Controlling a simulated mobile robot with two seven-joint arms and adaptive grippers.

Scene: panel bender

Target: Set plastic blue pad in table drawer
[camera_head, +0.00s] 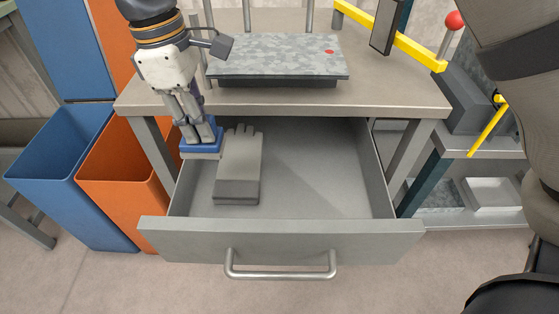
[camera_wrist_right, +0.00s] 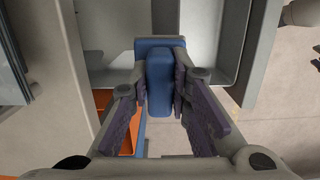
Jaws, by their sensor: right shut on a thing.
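The table drawer (camera_head: 285,241) is pulled open below the grey table. My right gripper (camera_head: 202,143) is at the drawer's back left corner, in front of the table edge. It is shut on the blue pad (camera_head: 200,152), which also shows between the fingers in the right wrist view (camera_wrist_right: 158,85). In the head view the pad overlaps the drawer's left wall; whether it touches the wall or the floor I cannot tell. My left gripper is not in view.
A grey glove (camera_head: 238,168) lies in the drawer, right beside the pad. The drawer's middle and right are clear. A blue bin (camera_head: 68,170) and an orange bin (camera_head: 130,180) stand left of the drawer. A metal plate (camera_head: 278,56) is above the tabletop (camera_head: 380,97).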

